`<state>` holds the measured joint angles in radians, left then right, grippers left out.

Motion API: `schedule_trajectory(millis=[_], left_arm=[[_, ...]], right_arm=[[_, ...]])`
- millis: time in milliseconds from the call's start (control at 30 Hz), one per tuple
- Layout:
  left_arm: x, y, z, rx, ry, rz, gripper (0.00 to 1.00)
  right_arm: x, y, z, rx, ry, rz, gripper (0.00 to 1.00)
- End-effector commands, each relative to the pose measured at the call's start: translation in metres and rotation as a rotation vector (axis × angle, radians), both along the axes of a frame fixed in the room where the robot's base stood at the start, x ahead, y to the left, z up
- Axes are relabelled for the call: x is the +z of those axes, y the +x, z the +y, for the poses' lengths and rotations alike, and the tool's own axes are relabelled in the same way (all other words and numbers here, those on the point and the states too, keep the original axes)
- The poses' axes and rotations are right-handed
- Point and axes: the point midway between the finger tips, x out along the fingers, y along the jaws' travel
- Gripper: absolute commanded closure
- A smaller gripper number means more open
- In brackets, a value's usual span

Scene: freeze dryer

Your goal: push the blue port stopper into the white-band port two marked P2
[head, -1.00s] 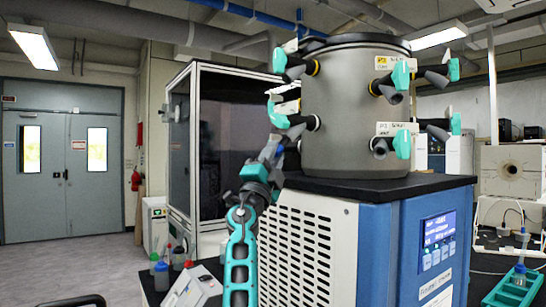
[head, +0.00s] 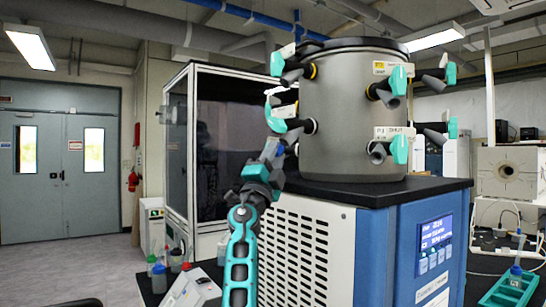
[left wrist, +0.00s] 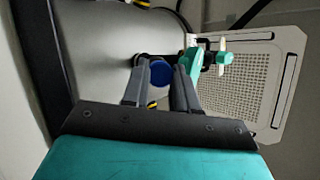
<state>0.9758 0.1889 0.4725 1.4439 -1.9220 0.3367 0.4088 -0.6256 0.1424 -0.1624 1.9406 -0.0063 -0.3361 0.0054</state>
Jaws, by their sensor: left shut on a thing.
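My left gripper (head: 281,143) is beside the left flank of the grey drum, at the lower left port (head: 310,126). In the left wrist view its two fingers (left wrist: 162,80) are shut on the blue stopper (left wrist: 160,75), whose round end shows between them. The stopper is close to the drum wall, in front of a dark port body; whether it touches or is inside the port I cannot tell. A teal valve handle (left wrist: 192,62) is right beside the right finger. Port labels are too small to read for certain, so P2 and its white band are unclear. My right gripper is not in view.
The grey drum (head: 350,110) stands on the blue and white machine (head: 385,250), with several other teal-handled ports around it. A glass-fronted cabinet (head: 235,130) is behind my arm. Bottles (head: 159,278) stand lower left. The floor at left is clear.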

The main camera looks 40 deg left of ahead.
Motion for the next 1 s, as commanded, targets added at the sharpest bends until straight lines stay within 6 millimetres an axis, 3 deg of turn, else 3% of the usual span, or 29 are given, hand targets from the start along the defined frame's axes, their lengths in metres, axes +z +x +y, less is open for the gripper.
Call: schedule_trajectory(millis=[533, 567, 867, 1000], left_arm=[[0.0057, 0.0031, -0.0017, -0.002, 0.001, -0.003, 1.0], [0.0054, 0.0034, -0.0018, -0.002, 0.001, -0.003, 0.71], [0.0038, 0.0032, -0.0015, -0.001, 0.0, -0.002, 0.43], [0.0035, 0.0033, -0.0015, -0.001, 0.0, -0.001, 0.43]], right_arm=[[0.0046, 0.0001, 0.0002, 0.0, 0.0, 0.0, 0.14], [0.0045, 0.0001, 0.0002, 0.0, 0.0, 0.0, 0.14], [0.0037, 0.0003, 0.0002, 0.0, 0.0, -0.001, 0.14], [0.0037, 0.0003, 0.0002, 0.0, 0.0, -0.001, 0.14]])
